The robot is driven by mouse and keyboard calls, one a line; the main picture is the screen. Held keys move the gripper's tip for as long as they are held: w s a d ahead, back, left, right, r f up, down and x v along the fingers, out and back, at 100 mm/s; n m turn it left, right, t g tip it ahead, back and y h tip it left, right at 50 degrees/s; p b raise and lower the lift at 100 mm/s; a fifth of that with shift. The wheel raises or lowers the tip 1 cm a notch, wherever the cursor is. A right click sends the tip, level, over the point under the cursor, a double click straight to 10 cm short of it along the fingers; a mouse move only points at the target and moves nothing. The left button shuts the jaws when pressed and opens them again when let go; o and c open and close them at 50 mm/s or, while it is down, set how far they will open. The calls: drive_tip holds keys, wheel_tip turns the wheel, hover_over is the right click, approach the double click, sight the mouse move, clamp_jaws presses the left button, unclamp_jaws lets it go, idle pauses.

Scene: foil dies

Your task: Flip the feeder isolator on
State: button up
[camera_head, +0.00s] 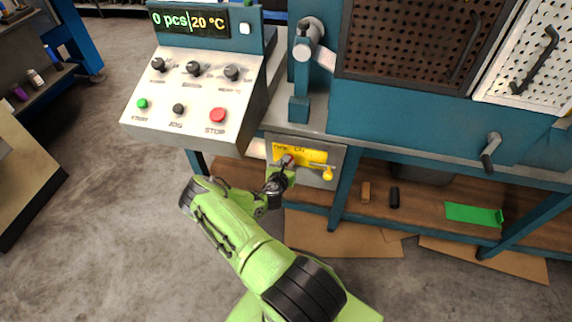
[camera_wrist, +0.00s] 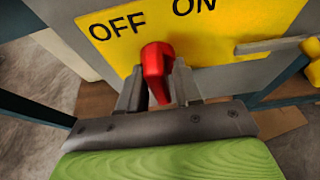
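The feeder isolator is a yellow plate (camera_head: 318,157) on a grey box under the bench edge, marked OFF at left and ON to the right. In the wrist view the yellow plate (camera_wrist: 230,30) fills the top. Its red handle (camera_wrist: 157,62) stands below the labels, under the right end of OFF and left of ON. My gripper (camera_wrist: 158,88) has one finger on each side of the handle and looks closed on it. In the head view my gripper (camera_head: 284,170) is at the plate's left part and hides most of the handle.
A yellow-tipped lever (camera_head: 327,172) sits at the plate's right; its yellow end (camera_wrist: 311,48) shows in the wrist view. The control panel (camera_head: 190,125) with knobs and buttons juts out above left. A crank (camera_head: 490,150) is on the bench front. A shelf (camera_head: 425,185) lies below.

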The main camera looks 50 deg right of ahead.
drive_tip(key=shift+o, duration=0.5)
drive_tip(key=p+v, duration=0.4)
drive_tip(key=v, duration=1.1)
drive_tip(key=shift+a, duration=0.35)
drive_tip(key=shift+s, duration=0.1)
drive_tip(key=shift+r+p, duration=0.1)
drive_tip(key=shift+p, duration=0.2)
